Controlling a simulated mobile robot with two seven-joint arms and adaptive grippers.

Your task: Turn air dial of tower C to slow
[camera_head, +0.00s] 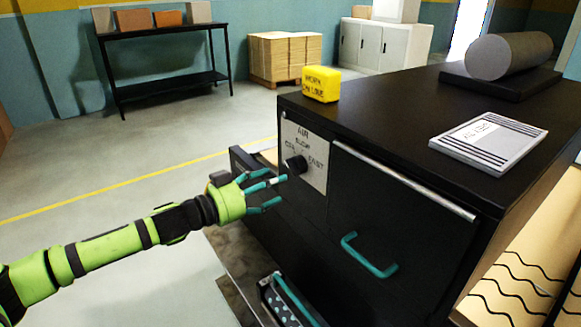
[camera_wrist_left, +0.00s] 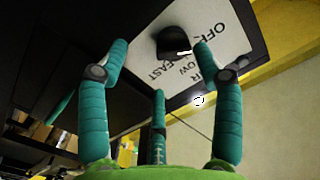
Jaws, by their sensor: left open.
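The black air dial (camera_head: 297,165) sits on a pale plate (camera_head: 318,182) marked AIR, with OFF, SLOW and FAST around the dial, on the front of a black cabinet (camera_head: 400,210). No tower C label can be read. In the left wrist view, the dial (camera_wrist_left: 172,42) shows a pale mark on its lower right side; I cannot tell which word it points to. My left gripper (camera_head: 272,188) is open, its teal fingers just left of and below the dial. In the wrist view, the fingertips (camera_wrist_left: 160,48) appear either side of the dial; contact is unclear. My right gripper is not in view.
A yellow block (camera_head: 321,84), a printed pad (camera_head: 488,140) and a grey roll (camera_head: 509,55) on a black base are on the cabinet top. A teal handle (camera_head: 368,256) sticks out from the front door. Open floor lies to the left.

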